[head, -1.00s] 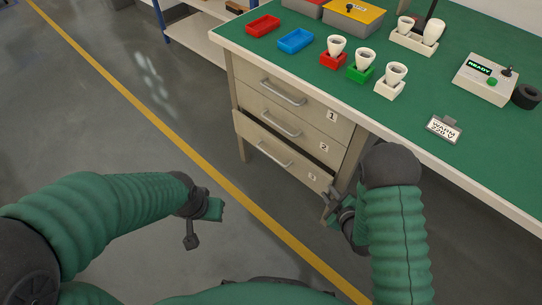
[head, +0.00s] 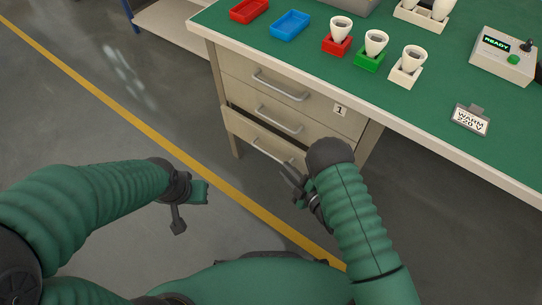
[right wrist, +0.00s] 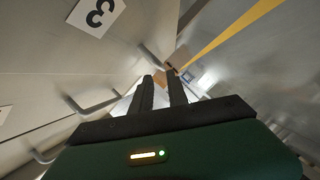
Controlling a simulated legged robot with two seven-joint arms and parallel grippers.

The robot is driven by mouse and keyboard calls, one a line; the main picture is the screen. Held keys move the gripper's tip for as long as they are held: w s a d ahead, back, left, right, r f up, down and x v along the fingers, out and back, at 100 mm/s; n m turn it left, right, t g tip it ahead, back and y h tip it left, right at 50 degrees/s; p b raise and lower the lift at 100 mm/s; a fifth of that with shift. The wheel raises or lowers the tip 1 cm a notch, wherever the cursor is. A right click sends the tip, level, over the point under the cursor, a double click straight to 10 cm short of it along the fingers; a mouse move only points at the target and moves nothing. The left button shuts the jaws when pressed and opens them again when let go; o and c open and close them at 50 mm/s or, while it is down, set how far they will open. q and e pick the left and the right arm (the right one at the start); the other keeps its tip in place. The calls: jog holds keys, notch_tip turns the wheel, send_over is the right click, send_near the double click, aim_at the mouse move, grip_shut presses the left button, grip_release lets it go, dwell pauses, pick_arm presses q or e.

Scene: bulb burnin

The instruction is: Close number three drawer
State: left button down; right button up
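Number three drawer (head: 239,127) is the bottom drawer of the cabinet and stands out a little, with a dark gap above its front. Its handle (head: 272,152) shows in the head view, but my right arm hides its right end and label. The label 3 (right wrist: 95,14) shows upside down in the right wrist view. My right gripper (head: 288,173) is in front of this drawer, near the handle. In the right wrist view its two fingers (right wrist: 160,82) are a little apart with nothing between them. My left gripper (head: 192,203) hangs left of the cabinet, away from it; its fingers are unclear.
The drawer labelled 1 (head: 290,98) and the one below it (head: 268,116) look shut. The green bench top (head: 400,107) overhangs the cabinet and carries trays, bulbs in holders and a READY box (head: 502,58). The floor left of the cabinet is clear.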

aim_at(270, 154)
jog(key=b+x, duration=0.3)
jog(key=x, duration=0.6)
jog(key=shift+w+a+f, duration=0.1)
jog(key=shift+a+f, duration=0.1)
jog(key=shift+a, duration=0.15)
jog(key=shift+w, duration=0.3)
jog(key=shift+a+r, duration=0.1)
jog(key=shift+a, duration=0.1)
grip_shut()
jog(key=shift+s, duration=0.1)
